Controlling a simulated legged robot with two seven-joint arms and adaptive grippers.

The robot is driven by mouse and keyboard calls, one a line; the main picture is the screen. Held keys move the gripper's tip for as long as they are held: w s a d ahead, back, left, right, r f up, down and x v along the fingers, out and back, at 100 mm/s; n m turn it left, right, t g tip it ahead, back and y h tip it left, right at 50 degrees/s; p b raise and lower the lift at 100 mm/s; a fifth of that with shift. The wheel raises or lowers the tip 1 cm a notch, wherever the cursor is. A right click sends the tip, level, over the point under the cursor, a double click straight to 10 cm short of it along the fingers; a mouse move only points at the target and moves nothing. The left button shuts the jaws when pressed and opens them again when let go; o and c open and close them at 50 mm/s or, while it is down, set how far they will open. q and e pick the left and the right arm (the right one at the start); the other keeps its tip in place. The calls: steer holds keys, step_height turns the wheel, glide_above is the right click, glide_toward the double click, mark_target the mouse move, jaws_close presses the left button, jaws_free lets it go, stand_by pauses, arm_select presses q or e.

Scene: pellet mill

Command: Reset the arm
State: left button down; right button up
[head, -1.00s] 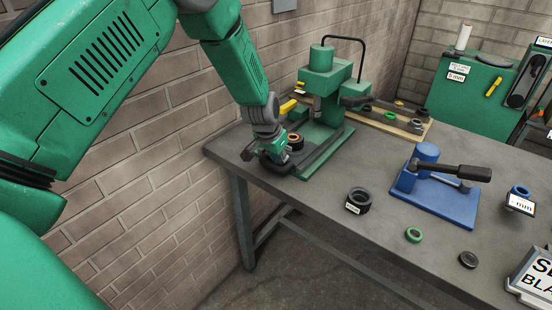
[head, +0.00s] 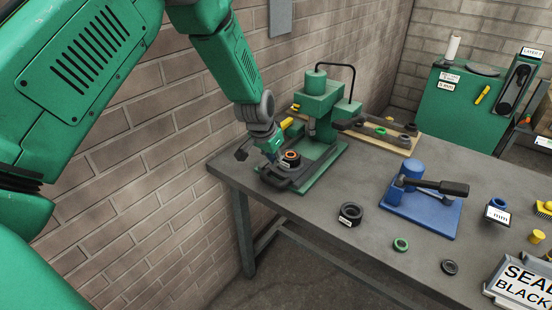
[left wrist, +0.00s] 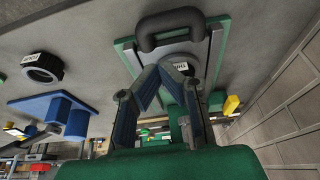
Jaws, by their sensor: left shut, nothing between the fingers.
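My left arm comes in from the left in the head view. My left gripper (head: 276,155) is low over the front end of the green press (head: 318,120), close to a dark ring with an orange inner rim (head: 291,157). In the left wrist view its two fingers (left wrist: 160,68) meet at the tips, with nothing between them. Behind the fingertips are the press's dark slide with a loop handle (left wrist: 170,18) and a labelled round part (left wrist: 180,64). I cannot tell whether the fingers touch them. My right gripper is in neither view.
The grey table (head: 350,255) also holds a blue lever press (head: 420,200), a black ring (head: 350,214), a green ring (head: 400,244), a small dark ring (head: 450,267) and a sign (head: 522,282). A wooden tray (head: 385,137) with rings lies behind. A brick wall (head: 130,170) runs close at left.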

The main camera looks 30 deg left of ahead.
arm_select(q)
steer(key=s+d+f+g+b, duration=0.25)
steer(key=s+f+b, duration=0.45)
steer(key=s+f, duration=1)
steer(key=s+d+f+b, duration=0.2)
steer(key=s+f+b, duration=0.2)
steer(key=s, duration=0.7)
steer(key=s+d+f+b, duration=0.3)
steer(key=s+f+b, duration=0.1)
steer(key=s+f, duration=0.5)
steer(key=shift+s+f+g+b, duration=0.3)
steer(key=shift+s+g+b, duration=0.15)
steer(key=shift+s, duration=0.55)
steer(key=shift+w+d, duration=0.15)
